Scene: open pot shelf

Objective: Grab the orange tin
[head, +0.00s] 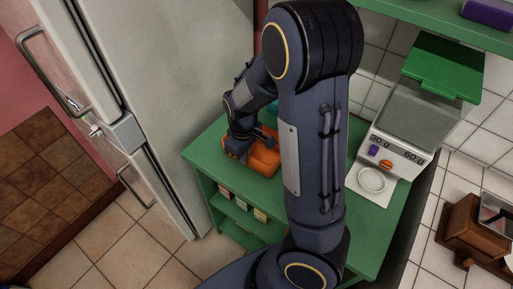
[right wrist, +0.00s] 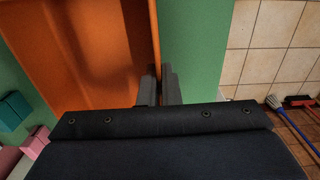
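The orange tin (head: 265,160) is an open, box-like tin on the green shelf top, partly hidden by my right arm. It fills the upper left of the right wrist view (right wrist: 85,50), where I look into its open inside. My right gripper (head: 238,153) is at the tin's left end. In the right wrist view the gripper's two fingers (right wrist: 159,88) stand close together on either side of the tin's thin wall, one inside and one outside, and look shut on it. My left gripper is not in view.
The green shelf (head: 207,150) holds small boxes (head: 260,215) on lower levels. A white appliance with a green lid (head: 437,65) stands at right. A fridge (head: 170,80) stands close at left. A blue broom (right wrist: 274,102) shows on the right in the wrist view.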

